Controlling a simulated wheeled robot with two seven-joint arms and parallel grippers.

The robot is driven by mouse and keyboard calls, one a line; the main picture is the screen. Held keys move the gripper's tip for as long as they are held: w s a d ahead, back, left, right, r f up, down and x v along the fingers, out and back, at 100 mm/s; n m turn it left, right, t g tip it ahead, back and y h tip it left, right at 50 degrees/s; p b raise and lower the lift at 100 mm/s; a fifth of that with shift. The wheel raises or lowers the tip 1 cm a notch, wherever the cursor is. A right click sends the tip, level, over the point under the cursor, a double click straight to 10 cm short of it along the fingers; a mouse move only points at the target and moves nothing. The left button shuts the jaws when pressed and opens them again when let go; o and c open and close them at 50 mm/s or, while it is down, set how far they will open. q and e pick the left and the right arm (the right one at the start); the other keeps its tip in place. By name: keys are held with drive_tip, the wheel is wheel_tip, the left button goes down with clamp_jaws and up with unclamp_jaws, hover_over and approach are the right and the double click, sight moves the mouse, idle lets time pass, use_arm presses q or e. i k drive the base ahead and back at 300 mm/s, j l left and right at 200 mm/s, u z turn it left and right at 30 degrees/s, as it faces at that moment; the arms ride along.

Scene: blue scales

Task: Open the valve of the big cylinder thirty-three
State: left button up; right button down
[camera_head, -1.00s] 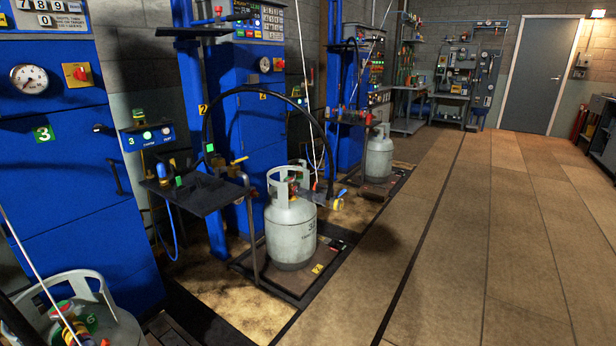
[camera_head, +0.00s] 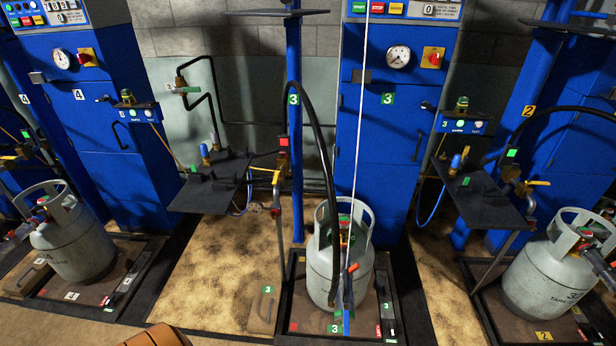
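Three grey gas cylinders with collar handles stand on floor scales. The right one (camera_head: 535,285) is on the scale marked 2 and carries dark lettering that seems to include a 3; I cannot read it fully. Its valve (camera_head: 585,236) sits inside the collar, partly hidden at the right edge. The middle cylinder (camera_head: 319,268) is on scale 3, with a green and red valve (camera_head: 344,222) in its collar and a hose hanging in front. The left cylinder (camera_head: 72,252) is on scale 4. Whether any valve is open cannot be told. Neither of my grippers shows.
Blue cabinets (camera_head: 385,140) with gauges stand behind the scales. Dark shelves (camera_head: 212,190) on blue posts (camera_head: 295,120) jut out between the cylinders. A black hose (camera_head: 322,140) arches above the middle cylinder. Bare floor (camera_head: 215,270) lies between scales 4 and 3.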

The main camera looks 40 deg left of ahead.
sight(344, 222)
drive_tip(key=u, duration=1.05)
drive_tip(key=i+z, duration=0.2)
